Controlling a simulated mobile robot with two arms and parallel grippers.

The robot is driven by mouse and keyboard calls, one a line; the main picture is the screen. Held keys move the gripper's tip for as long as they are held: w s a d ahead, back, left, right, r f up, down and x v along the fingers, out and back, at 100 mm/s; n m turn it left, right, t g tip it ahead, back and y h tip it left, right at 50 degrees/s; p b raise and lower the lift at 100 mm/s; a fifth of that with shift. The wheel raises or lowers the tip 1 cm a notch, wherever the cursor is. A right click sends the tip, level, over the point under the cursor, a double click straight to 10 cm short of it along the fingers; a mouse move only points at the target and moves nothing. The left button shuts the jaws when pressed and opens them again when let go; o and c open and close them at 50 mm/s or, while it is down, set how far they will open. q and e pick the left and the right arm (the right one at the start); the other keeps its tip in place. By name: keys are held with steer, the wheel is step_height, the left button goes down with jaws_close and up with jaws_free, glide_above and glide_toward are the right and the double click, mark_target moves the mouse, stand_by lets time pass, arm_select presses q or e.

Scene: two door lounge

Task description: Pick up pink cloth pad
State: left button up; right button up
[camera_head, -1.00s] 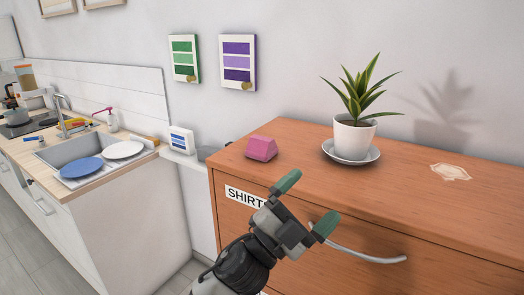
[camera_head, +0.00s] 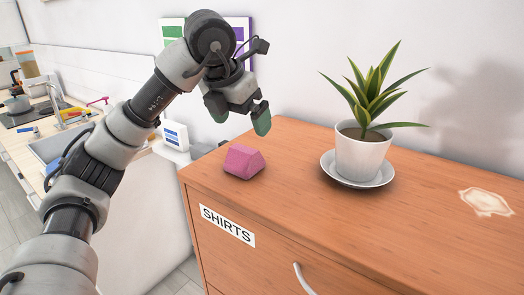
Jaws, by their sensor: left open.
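The pink cloth pad (camera_head: 244,161) is a small, faceted pink block. It sits on top of the wooden dresser, near its left corner. My left gripper (camera_head: 239,116) is open and empty above the pad, with its green-tipped fingers pointing down. The fingertips are apart from the pad, which is in full view. My right gripper is not in view.
A potted plant (camera_head: 361,156) on a white saucer (camera_head: 329,171) stands right of the pad on the dresser (camera_head: 300,213). A pale patch (camera_head: 486,202) lies farther right. A small white box (camera_head: 175,135) stands beyond the dresser's left edge.

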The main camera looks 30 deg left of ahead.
mark_target(244, 149)
arm_select(q)
steer(key=shift+a+f, duration=0.15)
steer(key=shift+f, duration=0.25)
step_height(244, 149, down, 3)
steer(key=shift+s+f, duration=0.1)
steer(key=shift+s, duration=0.05)
steer(key=p+x, duration=0.1)
steer(key=x, duration=0.3)
steer(key=shift+f, duration=0.5)
steer(key=shift+w+f, duration=0.2)
steer(key=shift+f, duration=0.05)
steer(key=shift+w, duration=0.1)
steer(key=shift+c, duration=0.6)
steer(key=c, duration=0.8)
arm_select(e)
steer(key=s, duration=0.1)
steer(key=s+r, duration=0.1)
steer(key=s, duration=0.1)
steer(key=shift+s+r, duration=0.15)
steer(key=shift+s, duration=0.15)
